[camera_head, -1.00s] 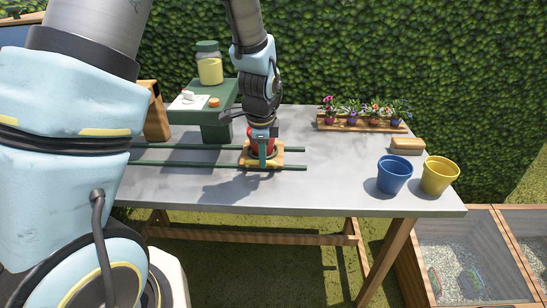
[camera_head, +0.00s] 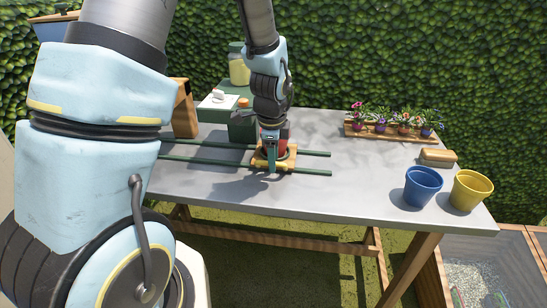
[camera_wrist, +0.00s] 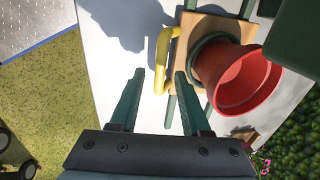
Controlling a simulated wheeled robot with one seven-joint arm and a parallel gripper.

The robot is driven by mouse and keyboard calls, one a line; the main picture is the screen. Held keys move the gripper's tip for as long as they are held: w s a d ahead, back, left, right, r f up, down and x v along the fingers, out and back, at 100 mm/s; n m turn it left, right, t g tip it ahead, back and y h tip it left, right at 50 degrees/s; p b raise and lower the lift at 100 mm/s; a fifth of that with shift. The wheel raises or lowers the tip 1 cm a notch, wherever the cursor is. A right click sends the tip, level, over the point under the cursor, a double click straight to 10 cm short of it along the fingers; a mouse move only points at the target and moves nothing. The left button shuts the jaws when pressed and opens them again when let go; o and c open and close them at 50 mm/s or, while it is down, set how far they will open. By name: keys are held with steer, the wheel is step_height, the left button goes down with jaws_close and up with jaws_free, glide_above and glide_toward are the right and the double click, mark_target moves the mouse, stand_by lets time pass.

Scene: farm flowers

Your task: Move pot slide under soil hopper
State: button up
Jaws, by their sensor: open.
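The wooden pot slide (camera_head: 289,163) sits on two green rails on the table in the head view. A red pot (camera_head: 284,147) stands on it, partly hidden by my gripper (camera_head: 271,163). In the wrist view, the slide (camera_wrist: 190,42) has a yellow handle (camera_wrist: 162,58) on its near side, and the red pot (camera_wrist: 235,85) is beyond. My gripper (camera_wrist: 158,88) is open, its fingertips close to the handle; I cannot tell whether they touch it. A green stand (camera_head: 243,130), which may be the soil hopper, is left of the slide, partly hidden by my arm.
A blue pot (camera_head: 423,187) and a yellow pot (camera_head: 470,191) stand at the table's right end. A tan block (camera_head: 437,157) and a wooden tray (camera_head: 370,132) of potted flowers are behind them. A jar (camera_head: 239,70) stands on the green stand. The table's front middle is clear.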

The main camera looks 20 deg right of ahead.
step_height(320, 180, up, 11)
steer(key=s+b, duration=0.1)
steer(key=s, duration=0.1)
steer(key=shift+a+f, duration=0.2)
steer(key=shift+a, duration=0.25)
steer(key=shift+w, duration=0.1)
